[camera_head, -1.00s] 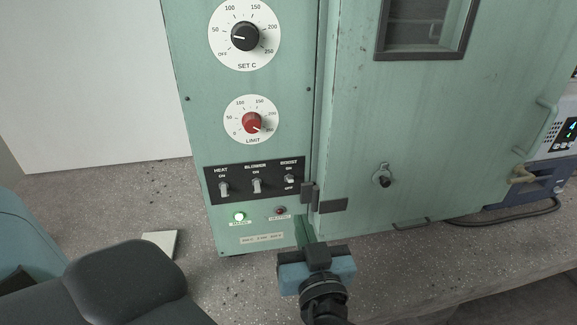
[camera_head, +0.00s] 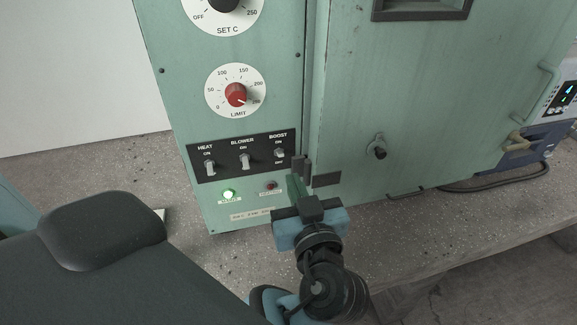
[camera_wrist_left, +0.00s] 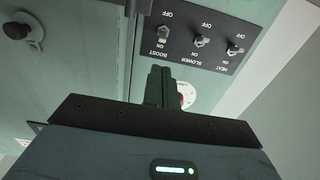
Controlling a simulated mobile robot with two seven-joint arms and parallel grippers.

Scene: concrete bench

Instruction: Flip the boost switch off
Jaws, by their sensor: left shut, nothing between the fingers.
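The boost switch (camera_head: 279,153) is the rightmost of three toggles on the black switch panel (camera_head: 227,164) of a green oven cabinet. In the left wrist view the boost switch (camera_wrist_left: 163,34) shows upside down, just beyond my fingertips. My left gripper (camera_head: 296,186) is shut and empty, below and slightly right of the boost switch and apart from it. Its closed fingers also show in the left wrist view (camera_wrist_left: 160,84). My right gripper is not in view.
The heat switch (camera_head: 210,167) and blower switch (camera_head: 245,161) stand left of boost. A lit green lamp (camera_head: 229,194) and a dark red lamp (camera_head: 271,185) are below. A hinge (camera_head: 326,179) and the door knob (camera_head: 379,152) lie right. The red limit dial (camera_head: 235,94) is above.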

